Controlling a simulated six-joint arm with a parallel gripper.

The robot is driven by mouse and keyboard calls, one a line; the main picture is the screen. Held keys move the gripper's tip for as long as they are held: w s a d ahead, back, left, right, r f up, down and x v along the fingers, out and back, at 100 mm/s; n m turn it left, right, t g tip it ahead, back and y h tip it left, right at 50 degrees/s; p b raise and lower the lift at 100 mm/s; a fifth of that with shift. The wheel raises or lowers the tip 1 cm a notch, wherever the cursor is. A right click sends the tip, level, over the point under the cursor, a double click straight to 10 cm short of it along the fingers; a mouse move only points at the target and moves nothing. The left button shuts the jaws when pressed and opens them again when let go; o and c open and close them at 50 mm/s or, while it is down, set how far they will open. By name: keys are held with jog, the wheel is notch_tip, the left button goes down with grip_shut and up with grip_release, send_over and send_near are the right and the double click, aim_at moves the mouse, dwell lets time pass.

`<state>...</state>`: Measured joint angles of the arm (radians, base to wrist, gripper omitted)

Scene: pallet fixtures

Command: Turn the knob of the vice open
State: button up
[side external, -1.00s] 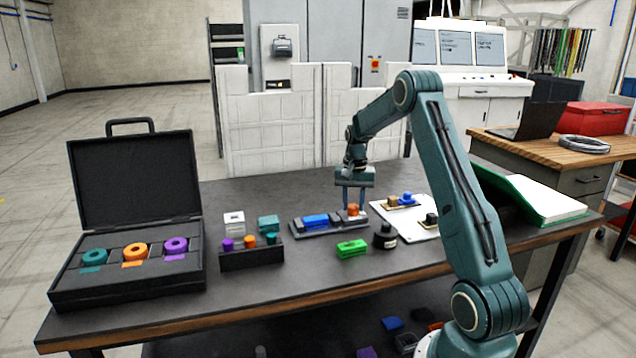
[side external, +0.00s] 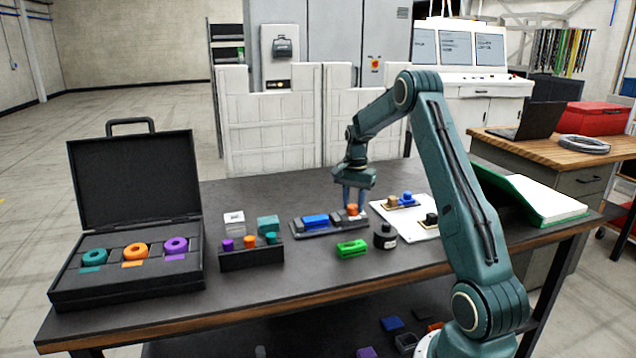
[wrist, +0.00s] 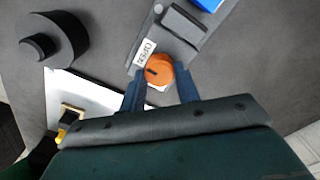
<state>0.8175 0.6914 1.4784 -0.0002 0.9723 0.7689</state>
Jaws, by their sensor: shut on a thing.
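The vice (side external: 325,227) is a dark grey fixture lying on the table, with a blue block (side external: 316,221) between its parts. Its orange knob (side external: 352,209) is at the right end. In the wrist view the orange knob (wrist: 153,70) has a dark mark on top, beside a white label reading "OPEN" on the vice (wrist: 180,35). My gripper (side external: 354,205) is at the knob, pointing down. In the wrist view my gripper's (wrist: 158,84) two blue fingers are on either side of the knob, shut on it. Part of the knob's near side is hidden.
A green block (side external: 352,248) and a black round piece (side external: 386,236) stand in front of the vice. A white sheet (side external: 420,222) with small fixtures lies to the right. A rack of coloured pegs (side external: 251,256) and an open black case (side external: 125,285) are to the left.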

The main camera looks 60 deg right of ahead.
aim_at(354, 205)
jog(key=o, duration=1)
jog(key=shift+c, duration=0.2)
jog(key=shift+r, duration=0.15)
notch_tip(354, 205, up, 14)
jog(key=shift+f, duration=0.2)
